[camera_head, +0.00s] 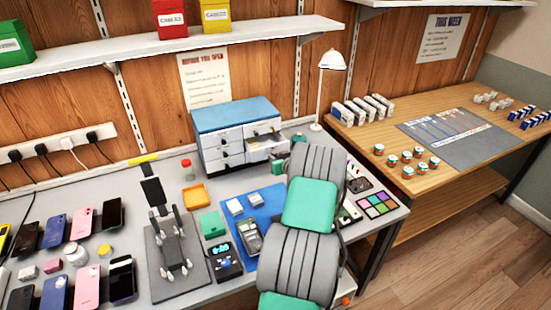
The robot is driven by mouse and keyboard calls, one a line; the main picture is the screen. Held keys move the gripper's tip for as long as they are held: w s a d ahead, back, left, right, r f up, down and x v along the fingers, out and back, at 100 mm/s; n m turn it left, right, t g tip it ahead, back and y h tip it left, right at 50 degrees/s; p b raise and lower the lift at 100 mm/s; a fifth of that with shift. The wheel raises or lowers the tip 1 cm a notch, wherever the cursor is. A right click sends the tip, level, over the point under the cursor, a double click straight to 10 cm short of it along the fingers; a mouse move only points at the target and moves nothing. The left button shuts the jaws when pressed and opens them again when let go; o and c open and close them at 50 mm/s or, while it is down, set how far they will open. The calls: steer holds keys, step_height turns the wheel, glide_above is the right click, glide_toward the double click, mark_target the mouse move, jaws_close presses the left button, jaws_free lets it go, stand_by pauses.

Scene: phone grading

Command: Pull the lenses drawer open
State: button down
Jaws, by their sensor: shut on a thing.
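The drawer cabinet (235,124), white with a blue top, stands on the grey bench against the wood wall. It has small drawers in two columns, and their labels are too small to read. One right-hand drawer (266,153) stands out from the cabinet face, partly open. My grey and green arm reaches up from the lower right to this drawer. My gripper (279,167) is at the drawer's right front, mostly hidden behind my arm, and is shut on its handle. The fingertips and the grip itself are not clearly visible.
A blue mat (259,203) with small boxes and a device lies in front of the cabinet. A white lamp (332,62) stands behind at the right. Several phones fill the left bench.

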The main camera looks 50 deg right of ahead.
steer(key=s, duration=0.1)
steer(key=s+a, duration=0.1)
steer(key=s+b, duration=0.1)
steer(key=shift+s+a, duration=0.2)
steer(key=shift+a, duration=0.05)
steer(key=c, duration=1.3)
jaws_free()
steer(key=b+v, duration=0.1)
steer(key=v, duration=0.6)
steer(key=shift+s+a+r, duration=0.1)
steer(key=shift+s+r, duration=0.1)
steer(key=shift+s, duration=0.15)
